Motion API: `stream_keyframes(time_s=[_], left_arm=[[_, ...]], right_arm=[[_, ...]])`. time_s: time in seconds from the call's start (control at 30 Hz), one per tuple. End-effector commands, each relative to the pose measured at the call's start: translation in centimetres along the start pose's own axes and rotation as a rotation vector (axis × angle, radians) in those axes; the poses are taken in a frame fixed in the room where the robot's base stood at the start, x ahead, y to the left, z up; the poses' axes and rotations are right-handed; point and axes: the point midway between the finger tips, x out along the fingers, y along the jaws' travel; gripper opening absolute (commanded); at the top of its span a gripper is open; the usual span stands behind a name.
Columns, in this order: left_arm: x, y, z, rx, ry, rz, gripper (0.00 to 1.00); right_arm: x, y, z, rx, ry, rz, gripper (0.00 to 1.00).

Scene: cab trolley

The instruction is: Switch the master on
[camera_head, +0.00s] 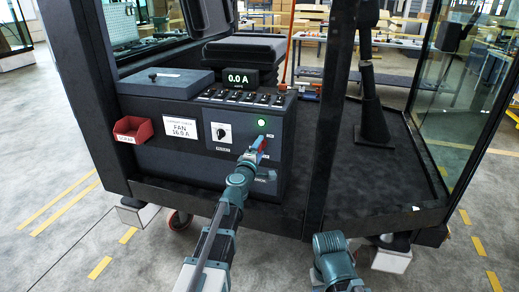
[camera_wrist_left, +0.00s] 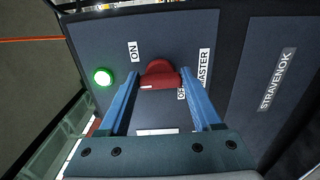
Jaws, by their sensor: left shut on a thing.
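The master switch is a red knob (camera_wrist_left: 160,74) on the dark panel, beside a MASTER label (camera_wrist_left: 203,68). An ON label (camera_wrist_left: 133,51) is near it, and another label is partly hidden behind a finger. My left gripper (camera_wrist_left: 158,82) has its two blue fingers on either side of the knob and is shut on it. In the head view the left gripper (camera_head: 259,148) reaches the lower right of the panel and mostly covers the knob. A round green lamp (camera_wrist_left: 103,76) beside the switch is lit; it also shows in the head view (camera_head: 261,122). My right gripper is out of view.
The cab's front box carries a selector switch (camera_head: 221,132), a row of toggles (camera_head: 243,96), a display reading 0.0 A (camera_head: 239,78), a FAN card (camera_head: 181,127) and a red bin (camera_head: 133,129). A dark post (camera_head: 322,130) stands right of the panel. Floor is free in front.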

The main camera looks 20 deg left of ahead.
Motion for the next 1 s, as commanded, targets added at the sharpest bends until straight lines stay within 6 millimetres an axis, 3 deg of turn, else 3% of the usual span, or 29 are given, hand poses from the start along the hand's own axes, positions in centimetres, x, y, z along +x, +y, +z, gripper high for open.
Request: stream_keyframes(time_s=[0.57,0.6,0.77,1.0], left_arm=[[-0.17,-0.08,0.12,0.034,-0.003,0.0,0.1],[-0.17,-0.08,0.12,0.034,-0.003,0.0,0.67],[-0.13,-0.07,0.09,0.032,-0.002,0.0,0.95],[-0.07,-0.04,0.04,0.03,-0.001,0.0,0.95]], right_arm=[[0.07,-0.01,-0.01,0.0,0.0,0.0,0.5],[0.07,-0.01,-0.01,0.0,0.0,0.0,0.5],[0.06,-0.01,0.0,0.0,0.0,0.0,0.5],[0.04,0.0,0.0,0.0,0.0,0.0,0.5]])
